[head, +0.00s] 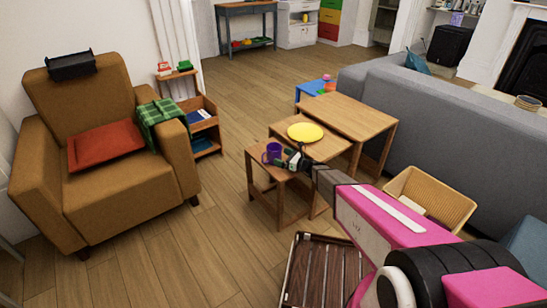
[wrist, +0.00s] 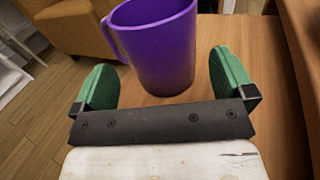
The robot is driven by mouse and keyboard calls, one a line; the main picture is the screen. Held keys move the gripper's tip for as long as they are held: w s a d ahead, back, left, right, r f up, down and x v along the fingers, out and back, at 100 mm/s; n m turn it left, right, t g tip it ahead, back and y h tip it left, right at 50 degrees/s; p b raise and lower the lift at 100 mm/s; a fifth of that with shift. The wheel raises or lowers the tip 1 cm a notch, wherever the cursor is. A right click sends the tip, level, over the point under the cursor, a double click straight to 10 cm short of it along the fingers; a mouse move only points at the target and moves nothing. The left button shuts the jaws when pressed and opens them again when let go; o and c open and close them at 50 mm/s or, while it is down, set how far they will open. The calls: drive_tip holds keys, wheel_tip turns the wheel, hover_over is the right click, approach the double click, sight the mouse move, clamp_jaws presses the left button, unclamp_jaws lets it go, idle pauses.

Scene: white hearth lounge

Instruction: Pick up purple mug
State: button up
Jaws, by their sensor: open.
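The purple mug (head: 272,152) stands upright on the lowest, front table (head: 262,177) of a set of nested wooden tables. In the wrist view the mug (wrist: 160,50) is large and central, with its handle on the left and its top edge cut off by the frame. My gripper (head: 292,160) is at the right of the mug in the head view. In the wrist view my gripper's (wrist: 163,82) green-padded fingers are open, one at each side of the mug's lower part. I cannot tell how far the mug reaches between them.
A yellow plate (head: 305,132) lies on the middle nested table, close behind the mug. The taller table (head: 345,112) stands behind it. A brown armchair (head: 110,150) is at left, a grey sofa (head: 440,130) and wicker basket (head: 430,195) at right. The wooden floor at front left is clear.

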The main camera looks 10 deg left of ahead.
sight(275, 153)
drive_tip(key=x, duration=0.4)
drive_tip(key=shift+w+a, duration=0.15)
drive_tip(key=shift+a, duration=0.25)
drive_tip(key=c, duration=1)
